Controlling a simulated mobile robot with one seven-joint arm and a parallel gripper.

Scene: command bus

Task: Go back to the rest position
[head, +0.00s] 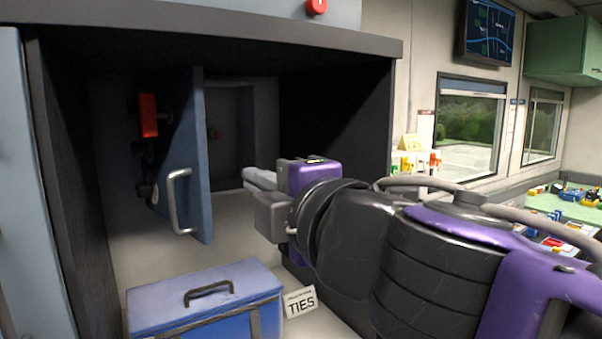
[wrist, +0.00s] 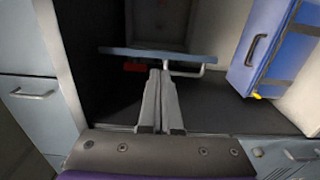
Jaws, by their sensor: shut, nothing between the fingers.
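My gripper (wrist: 160,74) is shut and empty in the wrist view, its two grey fingers side by side. They point toward the blue door (wrist: 155,53), which appears nearly edge-on, with its silver handle (wrist: 205,68) just right of the fingertips. Contact cannot be told. In the head view my arm reaches in from the right at the open cabinet. The same blue door (head: 190,150) stands swung open inside it, left of my gripper, with its handle (head: 178,200) facing me. My purple and black wrist hides part of the cabinet's right side.
A blue case (head: 205,298) with a dark handle sits on the cabinet floor, beside a "TIES" card (head: 300,302). The cabinet's right wall (head: 335,110) and top edge (head: 210,25) bound the space. A counter with small items (head: 570,200) is at right.

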